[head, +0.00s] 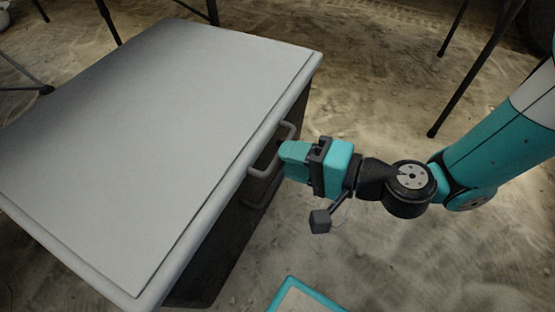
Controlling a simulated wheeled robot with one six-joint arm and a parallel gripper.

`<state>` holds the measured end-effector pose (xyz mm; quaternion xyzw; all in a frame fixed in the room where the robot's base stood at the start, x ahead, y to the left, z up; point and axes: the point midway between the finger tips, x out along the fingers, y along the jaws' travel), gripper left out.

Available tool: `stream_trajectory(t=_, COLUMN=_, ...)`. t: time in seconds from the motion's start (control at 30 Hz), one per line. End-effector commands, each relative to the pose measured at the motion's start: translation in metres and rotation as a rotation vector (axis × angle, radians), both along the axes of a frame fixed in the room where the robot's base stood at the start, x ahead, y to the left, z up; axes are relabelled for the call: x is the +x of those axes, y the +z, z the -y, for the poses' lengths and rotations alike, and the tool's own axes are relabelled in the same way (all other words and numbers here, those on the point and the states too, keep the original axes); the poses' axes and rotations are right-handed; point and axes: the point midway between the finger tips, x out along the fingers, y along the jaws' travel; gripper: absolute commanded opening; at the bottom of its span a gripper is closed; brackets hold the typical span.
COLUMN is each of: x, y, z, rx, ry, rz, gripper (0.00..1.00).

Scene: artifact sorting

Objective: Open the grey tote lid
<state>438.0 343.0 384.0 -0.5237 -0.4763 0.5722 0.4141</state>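The grey tote lid (165,125) is a large flat light-grey panel on top of the dark tote (225,235). It lies flat and looks closed. A grey U-shaped handle (262,172) sticks out from the right side under the lid's edge. My gripper (284,160), teal and black, is at this handle, reaching in from the right. Its fingertips overlap the handle in the picture. Whether the fingers are open or shut on the handle cannot be made out, and the contact is hidden.
Thin black legs (470,75) stand on the sandy ground at the upper right, with more at the upper left. A teal-edged panel (292,290) shows at the bottom. The ground right of the tote (385,255) is clear.

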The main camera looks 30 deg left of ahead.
Motion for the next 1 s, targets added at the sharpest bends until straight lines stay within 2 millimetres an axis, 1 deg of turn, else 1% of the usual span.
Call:
stream_trajectory(t=0.03, x=-0.002, y=-0.004, z=-0.008, rx=0.001, ry=0.005, rz=0.004, gripper=0.37)
stream_trajectory(t=0.1, x=-0.003, y=-0.006, z=-0.017, rx=0.000, ry=0.004, rz=0.002, gripper=0.37)
stream_trajectory(t=0.2, x=-0.003, y=-0.006, z=-0.025, rx=0.000, ry=0.002, rz=0.001, gripper=0.37)
stream_trajectory(t=0.33, x=-0.003, y=-0.006, z=-0.030, rx=0.000, ry=0.001, rz=0.001, gripper=0.37)
stream_trajectory(t=0.57, x=-0.003, y=-0.006, z=-0.030, rx=-0.001, ry=0.000, rz=0.000, gripper=0.37)
stream_trajectory(t=0.67, x=-0.003, y=-0.006, z=-0.030, rx=-0.001, ry=0.000, rz=0.000, gripper=0.16)
stream_trajectory(t=0.7, x=-0.003, y=-0.006, z=-0.030, rx=-0.001, ry=0.000, rz=0.000, gripper=0.07)
stream_trajectory(t=0.73, x=-0.003, y=-0.006, z=-0.030, rx=-0.001, ry=0.000, rz=0.000, gripper=0.00)
stream_trajectory(t=0.87, x=-0.003, y=-0.006, z=-0.030, rx=-0.001, ry=0.000, rz=0.000, gripper=0.00)
stream_trajectory(t=0.9, x=-0.003, y=-0.006, z=-0.033, rx=-0.001, ry=0.000, rz=0.001, gripper=0.00)
stream_trajectory(t=1.0, x=-0.003, y=-0.004, z=-0.030, rx=-0.003, ry=-0.001, rz=0.001, gripper=0.00)
